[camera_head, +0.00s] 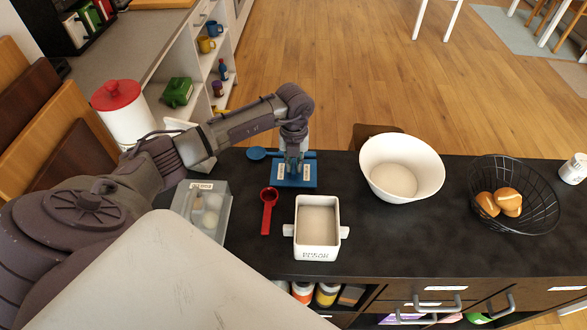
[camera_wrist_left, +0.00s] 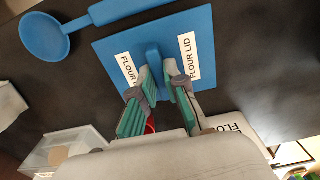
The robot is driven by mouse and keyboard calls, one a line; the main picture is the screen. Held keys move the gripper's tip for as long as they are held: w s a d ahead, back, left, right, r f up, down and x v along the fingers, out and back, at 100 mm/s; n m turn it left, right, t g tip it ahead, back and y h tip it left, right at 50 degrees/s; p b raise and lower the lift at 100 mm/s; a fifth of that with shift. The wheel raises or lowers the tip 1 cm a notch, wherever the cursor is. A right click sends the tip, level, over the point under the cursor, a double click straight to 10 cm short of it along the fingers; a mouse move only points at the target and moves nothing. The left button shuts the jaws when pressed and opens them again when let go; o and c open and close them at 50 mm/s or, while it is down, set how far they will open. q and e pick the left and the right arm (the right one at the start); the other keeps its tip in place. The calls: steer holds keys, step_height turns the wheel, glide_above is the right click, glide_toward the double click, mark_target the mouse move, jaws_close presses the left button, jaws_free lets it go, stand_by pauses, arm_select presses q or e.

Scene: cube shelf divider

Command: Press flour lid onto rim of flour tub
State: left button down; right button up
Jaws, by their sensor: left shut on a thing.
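The flour lid (camera_head: 304,181) is a blue square plate with a raised grip bar and white labels. It is at the far side of the dark counter, and I cannot tell whether it touches the counter. My left gripper (camera_head: 293,168) is shut on the lid's grip bar, which also shows between the fingers in the left wrist view (camera_wrist_left: 153,55). The flour tub (camera_head: 317,252) is a white square tub with side handles and pale contents, open at the top. It stands nearer than the lid, slightly right. My right gripper is not in view.
A blue spoon (camera_head: 257,154) lies by the lid, and a red scoop (camera_head: 268,205) lies left of the tub. A clear box (camera_head: 222,208) is further left. A white bowl (camera_head: 425,173) and a wire basket (camera_head: 540,213) with bread stand right. The counter between tub and basket is clear.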

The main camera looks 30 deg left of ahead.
mark_target(294, 166)
arm_select(q)
steer(key=shift+r, duration=0.2)
steer(key=shift+r+p, duration=0.4)
steer(key=shift+p, duration=0.05)
steer(key=shift+r, duration=0.2)
steer(key=shift+r+p, duration=2.7)
steer(key=shift+r, duration=0.7)
